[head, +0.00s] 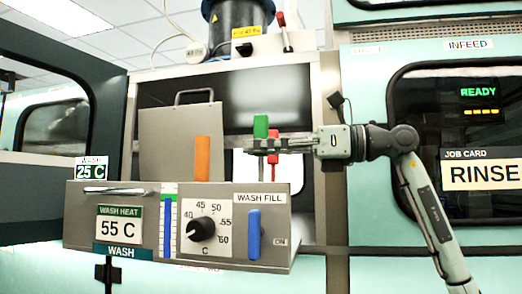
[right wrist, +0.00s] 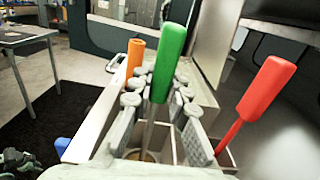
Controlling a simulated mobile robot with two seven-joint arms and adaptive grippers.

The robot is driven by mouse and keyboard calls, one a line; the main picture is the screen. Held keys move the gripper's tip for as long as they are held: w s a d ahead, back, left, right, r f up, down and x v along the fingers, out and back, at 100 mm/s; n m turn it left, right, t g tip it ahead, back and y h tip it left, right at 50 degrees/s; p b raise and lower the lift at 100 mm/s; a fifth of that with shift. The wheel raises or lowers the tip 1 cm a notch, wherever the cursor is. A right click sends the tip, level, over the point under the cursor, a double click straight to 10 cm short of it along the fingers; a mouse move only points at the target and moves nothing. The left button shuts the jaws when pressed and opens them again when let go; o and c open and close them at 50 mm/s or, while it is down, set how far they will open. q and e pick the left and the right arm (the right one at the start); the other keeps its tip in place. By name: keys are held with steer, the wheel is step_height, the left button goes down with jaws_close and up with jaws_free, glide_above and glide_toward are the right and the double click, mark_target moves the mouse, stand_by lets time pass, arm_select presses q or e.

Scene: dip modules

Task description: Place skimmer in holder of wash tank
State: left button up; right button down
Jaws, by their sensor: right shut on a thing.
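A tool with a green handle (head: 260,126), likely the skimmer, stands nearly upright in my right gripper (head: 254,145). The fingers are shut on its thin metal shaft below the green handle, which also shows in the right wrist view (right wrist: 168,62). The gripper is above the open wash tank (head: 80,215), at its right part. The tool's lower end is hidden in the head view and unclear in the wrist view. An orange handle (head: 202,158) and a red handle (head: 272,158) stand at the tank on either side of the green one. I cannot make out the holder clearly.
The tank front carries a dial (head: 203,231), a blue wash fill lever (head: 254,234) and a metal bar handle (head: 118,190). A raised grey lid (head: 180,140) stands behind the tank. A cabinet (head: 360,100) is at the right. A table (right wrist: 25,38) stands farther off.

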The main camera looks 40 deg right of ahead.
steer(key=shift+f, duration=0.2)
steer(key=c, duration=1.5)
jaws_free()
arm_select(q)
steer(key=shift+w+r, duration=0.1)
steer(key=shift+r, duration=0.4)
arm_select(e)
steer(key=shift+o, duration=0.2)
arm_select(q)
steer(key=shift+f, duration=0.1)
